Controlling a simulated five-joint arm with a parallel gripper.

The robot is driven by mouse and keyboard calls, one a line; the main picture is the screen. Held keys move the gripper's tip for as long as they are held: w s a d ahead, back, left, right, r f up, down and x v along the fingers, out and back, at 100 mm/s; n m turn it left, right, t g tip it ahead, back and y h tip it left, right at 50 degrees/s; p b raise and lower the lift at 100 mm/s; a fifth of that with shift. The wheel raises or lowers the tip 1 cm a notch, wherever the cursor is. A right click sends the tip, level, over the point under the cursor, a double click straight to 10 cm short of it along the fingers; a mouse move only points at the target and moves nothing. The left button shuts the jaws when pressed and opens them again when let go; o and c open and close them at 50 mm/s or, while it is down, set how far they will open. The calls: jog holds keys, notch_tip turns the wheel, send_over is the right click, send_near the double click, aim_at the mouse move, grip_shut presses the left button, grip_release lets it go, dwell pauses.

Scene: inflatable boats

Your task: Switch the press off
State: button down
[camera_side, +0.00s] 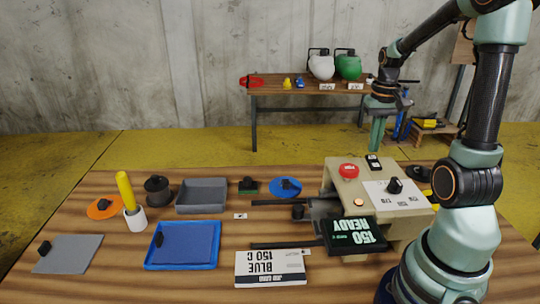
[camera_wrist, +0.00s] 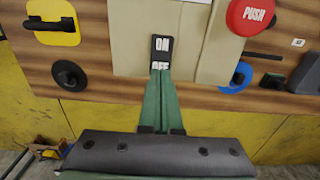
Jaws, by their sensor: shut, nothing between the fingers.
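The beige press (camera_side: 336,182) stands at the right of the bench. Its black rocker switch (camera_side: 374,162) is on top; in the wrist view the switch (camera_wrist: 161,50) is marked ON at the far end and OFF at the near end. My gripper (camera_side: 376,149) is shut and empty, pointing down just above the switch. In the wrist view its green fingertips (camera_wrist: 161,74) are at the OFF end; I cannot tell if they touch. The display (camera_side: 357,237) reads 150 READY and the lamp (camera_side: 358,202) glows orange.
A red PUSH button (camera_side: 348,170) is close to the switch, and a black dial (camera_side: 394,186) sits on the press's front panel. A card (camera_side: 270,282) reads BLUE 150 C. A blue tray (camera_side: 150,265), a grey tray (camera_side: 202,208) and several handled pieces lie left.

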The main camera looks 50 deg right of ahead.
aim_at(372, 156)
jog(key=shift+f, duration=0.95)
jog(key=shift+r, duration=3.55)
jog(key=w+a+r+n+t, duration=0.1)
jog(key=a+n+t, duration=0.1)
jog(key=a, duration=0.6)
jog(key=w+a+r+n+t, duration=0.1)
jog(key=a+n, duration=0.3)
jog(key=a, duration=0.4)
jog(key=w+a+r+n+t, duration=0.1)
jog(key=a+n+t, duration=0.1)
jog(key=a, duration=0.7)
jog(key=shift+w+r+n+t, duration=0.25)
jog(key=shift+w+n+t, duration=0.1)
jog(key=shift+n, duration=0.15)
jog(key=shift+d, duration=0.1)
